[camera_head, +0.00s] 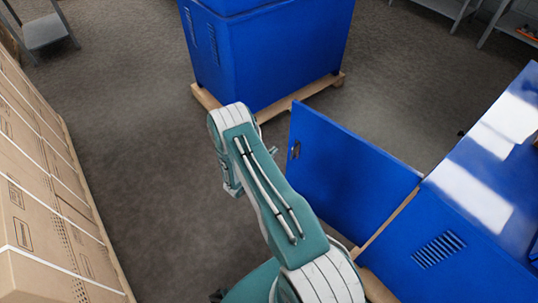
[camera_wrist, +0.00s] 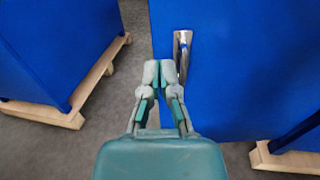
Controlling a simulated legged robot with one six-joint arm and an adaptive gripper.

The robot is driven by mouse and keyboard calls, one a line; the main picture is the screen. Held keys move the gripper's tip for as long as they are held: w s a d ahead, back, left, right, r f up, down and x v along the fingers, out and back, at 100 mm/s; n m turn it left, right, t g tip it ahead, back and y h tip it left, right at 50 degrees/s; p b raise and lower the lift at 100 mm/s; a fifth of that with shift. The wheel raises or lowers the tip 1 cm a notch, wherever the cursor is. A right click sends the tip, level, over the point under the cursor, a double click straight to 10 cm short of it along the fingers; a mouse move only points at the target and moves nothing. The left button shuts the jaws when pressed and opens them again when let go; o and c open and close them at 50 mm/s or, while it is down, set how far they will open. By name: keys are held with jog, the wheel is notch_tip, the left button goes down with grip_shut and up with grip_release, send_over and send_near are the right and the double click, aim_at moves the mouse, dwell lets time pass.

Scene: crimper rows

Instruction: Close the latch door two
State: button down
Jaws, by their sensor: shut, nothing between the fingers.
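A blue door (camera_head: 345,175) stands swung open from the blue cabinet (camera_head: 455,230) at the right of the head view. A small dark latch handle (camera_head: 295,150) is near its free edge. In the wrist view the door (camera_wrist: 235,70) fills the right half, with a metal latch handle (camera_wrist: 182,52). My gripper (camera_wrist: 159,66) is shut and empty, its fingertips just left of the handle and close to the door's edge. I cannot tell whether they touch it. In the head view my arm hides most of the gripper.
Another blue cabinet (camera_head: 265,50) stands on a wooden pallet (camera_head: 300,95) behind my arm. Stacked cardboard boxes (camera_head: 45,200) line the left side. Grey shelving (camera_head: 505,25) is at the top right. Bare floor (camera_head: 130,110) lies between boxes and cabinets.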

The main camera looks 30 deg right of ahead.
aim_at(292, 135)
jog(key=x, duration=0.9)
jog(key=shift+d, duration=0.15)
